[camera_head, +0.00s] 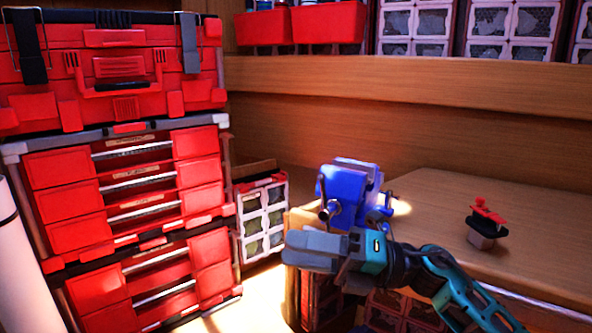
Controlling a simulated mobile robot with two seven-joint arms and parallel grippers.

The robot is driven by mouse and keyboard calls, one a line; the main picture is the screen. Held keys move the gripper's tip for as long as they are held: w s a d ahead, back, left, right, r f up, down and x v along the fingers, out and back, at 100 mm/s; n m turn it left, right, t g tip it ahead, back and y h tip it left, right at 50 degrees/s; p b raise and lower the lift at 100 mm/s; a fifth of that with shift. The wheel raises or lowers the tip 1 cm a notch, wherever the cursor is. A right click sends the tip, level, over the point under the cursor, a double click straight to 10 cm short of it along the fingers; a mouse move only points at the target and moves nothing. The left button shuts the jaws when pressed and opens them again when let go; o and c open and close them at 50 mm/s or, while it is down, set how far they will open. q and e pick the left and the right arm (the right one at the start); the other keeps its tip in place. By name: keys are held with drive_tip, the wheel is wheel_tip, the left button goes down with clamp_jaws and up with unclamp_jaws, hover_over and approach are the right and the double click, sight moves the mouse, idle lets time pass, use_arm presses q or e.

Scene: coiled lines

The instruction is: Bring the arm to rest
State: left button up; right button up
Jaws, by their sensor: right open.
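My right gripper (312,250) shows in the head view at the lower middle. Its arm comes in from the bottom right, with teal and black links. The gripper is grey, points left, and is open with nothing seen between its fingers. It appears in front of and below a blue vise (349,185) at the corner of the wooden workbench (430,205). I cannot tell whether gripper and bench touch. My left gripper is not in view.
A red tool chest (125,190) with several drawers stands at the left. A small drawer cabinet (262,218) is beside it. A small red and black item (486,222) stands on the bench at the right. Red bins (329,22) sit on the shelf above. The bench top between vise and item is clear.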

drive_tip(key=d+f+m+t+h, duration=0.55)
drive_tip(key=f+m+t, duration=0.3)
drive_tip(key=m, duration=0.55)
drive_tip(key=d+f+m+t+h, duration=0.55)
drive_tip(key=f+m+t, duration=0.3)
drive_tip(key=m, duration=0.55)
drive_tip(key=s+d+f+m+g+h, duration=0.2)
drive_tip(key=s+f+m, duration=0.3)
drive_tip(key=s+f, duration=0.3)
drive_tip(key=s+d+f+m+g+h, duration=0.3)
drive_tip(key=s+f+m+g+h, duration=0.2)
drive_tip(key=s+f, duration=0.3)
wheel_tip(320, 180, down, 3)
drive_tip(key=shift+s+d+r, duration=0.15)
drive_tip(key=shift+d, duration=0.15)
